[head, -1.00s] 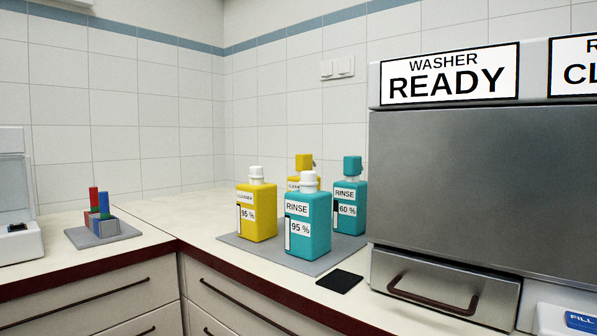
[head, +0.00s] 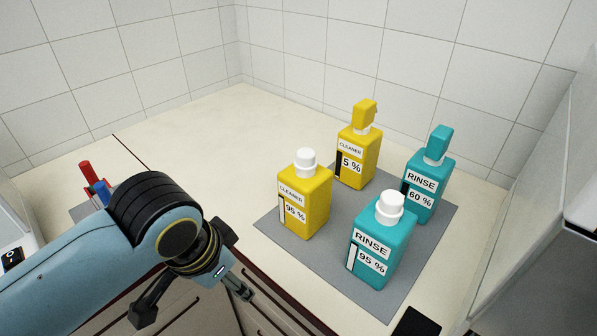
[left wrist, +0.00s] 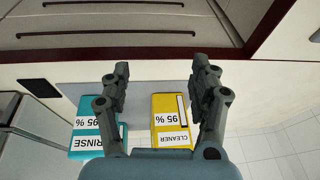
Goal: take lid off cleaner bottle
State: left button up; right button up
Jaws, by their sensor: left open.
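A yellow cleaner bottle (head: 303,208) labelled 95 % stands upright on a grey mat (head: 337,261), with a white lid (head: 306,160) on it. My right gripper is not in view.
A teal rinse bottle (head: 379,249) marked 95 % with a white lid stands right of the cleaner bottle. Another teal rinse bottle (head: 428,185) marked 60 % stands behind. A black pad (head: 415,323) lies at the front right. The counter (head: 215,150) left of the mat is clear.

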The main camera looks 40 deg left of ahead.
pick_arm(q)
jog(key=w+r+p, duration=0.3)
jog(key=r, duration=0.8)
jog(key=n+t, duration=0.1)
jog(key=n, duration=0.3)
send_near(305, 153)
jog(key=shift+y, duration=0.3)
jog(key=x, duration=0.4)
jog(key=shift+s+d+f+p, duration=0.1)
jog(key=shift+d+p, duration=0.1)
jog(key=shift+p, duration=0.1)
jog(key=p+x, duration=0.1)
jog(key=x, duration=0.4)
jog(key=shift+w+f, duration=0.3)
jog(key=shift+w, duration=0.05)
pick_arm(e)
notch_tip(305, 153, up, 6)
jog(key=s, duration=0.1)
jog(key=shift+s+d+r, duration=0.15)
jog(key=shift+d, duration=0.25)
pick_arm(q)
jog(key=shift+c, duration=0.4)
jog(key=c, duration=0.7)
